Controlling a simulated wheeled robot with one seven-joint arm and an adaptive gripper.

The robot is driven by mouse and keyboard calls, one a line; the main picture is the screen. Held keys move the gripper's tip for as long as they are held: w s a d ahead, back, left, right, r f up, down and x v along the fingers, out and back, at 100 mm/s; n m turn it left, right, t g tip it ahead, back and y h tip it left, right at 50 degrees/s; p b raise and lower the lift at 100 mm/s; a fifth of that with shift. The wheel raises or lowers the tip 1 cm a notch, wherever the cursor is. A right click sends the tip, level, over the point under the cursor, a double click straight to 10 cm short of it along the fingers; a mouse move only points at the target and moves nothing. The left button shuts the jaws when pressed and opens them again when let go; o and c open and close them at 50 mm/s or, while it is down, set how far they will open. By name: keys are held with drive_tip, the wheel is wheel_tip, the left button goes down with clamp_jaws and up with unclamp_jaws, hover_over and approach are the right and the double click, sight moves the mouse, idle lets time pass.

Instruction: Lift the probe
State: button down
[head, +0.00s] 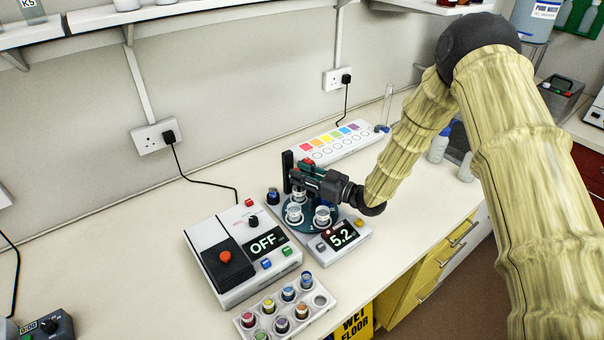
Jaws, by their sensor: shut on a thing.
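My gripper (297,183) reaches in from the right over the dark blue round holder of the pH meter (343,235), whose display reads 5.2. It is shut at the upright black post (288,172) on the holder's far left side. What it grips appears to be the probe, but the probe is mostly hidden by my gripper and cannot be made out clearly. Small clear cups stand on the holder below my gripper, one at the left (294,213) and one at the front (323,216). Whether the probe's tip is inside a cup cannot be seen.
A white device showing OFF (240,262) stands left of the meter. A rack of coloured vials (322,299) is in front. A colour-chart strip (338,143) lies behind. A dark blue-capped vial (273,196) stands close to the holder.

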drive_tip(key=r, duration=0.6)
drive_tip(key=shift+w+d+b, duration=0.1)
drive_tip(key=shift+w+b, duration=0.1)
drive_tip(key=shift+b, duration=0.2)
drive_tip(key=shift+w+r, duration=0.15)
drive_tip(key=shift+r, duration=0.1)
drive_tip(key=c, duration=1.4)
unclamp_jaws()
drive_tip(key=shift+r, duration=0.1)
drive_tip(key=shift+c, duration=0.2)
drive_tip(key=shift+o, duration=0.8)
drive_tip(key=shift+f, duration=0.25)
drive_tip(key=v, duration=1.2)
